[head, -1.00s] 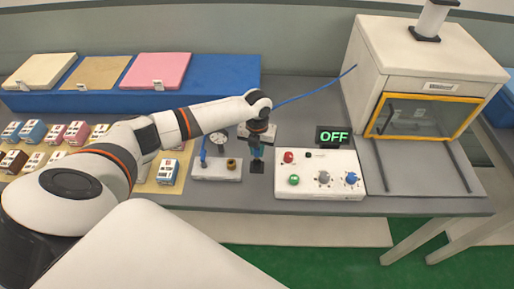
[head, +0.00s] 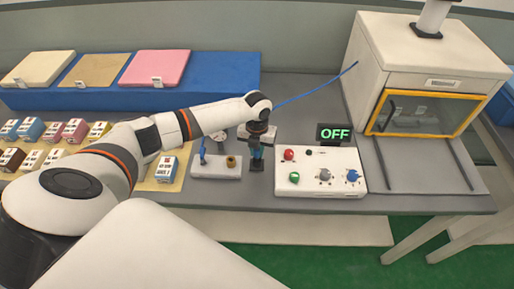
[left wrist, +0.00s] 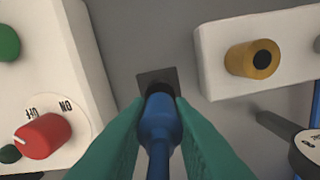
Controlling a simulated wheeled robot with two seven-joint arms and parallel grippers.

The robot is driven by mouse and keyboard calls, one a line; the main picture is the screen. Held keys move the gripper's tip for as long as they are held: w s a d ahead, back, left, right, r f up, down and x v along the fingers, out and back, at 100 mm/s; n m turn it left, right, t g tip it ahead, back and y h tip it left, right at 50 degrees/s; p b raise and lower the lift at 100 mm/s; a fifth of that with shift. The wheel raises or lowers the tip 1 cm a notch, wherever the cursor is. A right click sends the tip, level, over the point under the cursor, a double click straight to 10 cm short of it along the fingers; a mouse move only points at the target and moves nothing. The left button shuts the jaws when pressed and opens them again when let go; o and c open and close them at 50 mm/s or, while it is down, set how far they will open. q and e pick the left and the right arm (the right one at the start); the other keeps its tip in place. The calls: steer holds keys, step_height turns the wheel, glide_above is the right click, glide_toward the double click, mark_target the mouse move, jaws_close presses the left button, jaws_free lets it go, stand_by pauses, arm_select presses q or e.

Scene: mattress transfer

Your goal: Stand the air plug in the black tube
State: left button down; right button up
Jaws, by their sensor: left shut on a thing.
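My left gripper (head: 257,152) points down between the white fitting block and the control box. In the left wrist view its green fingers (left wrist: 158,140) are shut on the blue air plug (left wrist: 157,122), one on each side. The plug's far end meets a dark round part, and I cannot tell whether that is its own tip or the black tube. A black square (left wrist: 150,76) lies on the table just beyond it, and a black piece (head: 257,165) shows under the gripper in the head view. Whether the plug sits in the tube is hidden. My right gripper is not in view.
The white fitting block (head: 215,172) with a brass socket (head: 231,162) stands close on the left. The control box (head: 320,185) with coloured knobs and an OFF sign (head: 333,133) stands close on the right. A white chamber (head: 430,65) is at the back right.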

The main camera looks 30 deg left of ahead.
arm_select(q)
steer(key=shift+f+b, duration=0.7)
steer(key=shift+f, duration=0.45)
steer(key=c, duration=1.2)
jaws_free()
steer(key=shift+r, duration=0.1)
step_height(320, 180, up, 12)
steer(key=shift+b, duration=1.05)
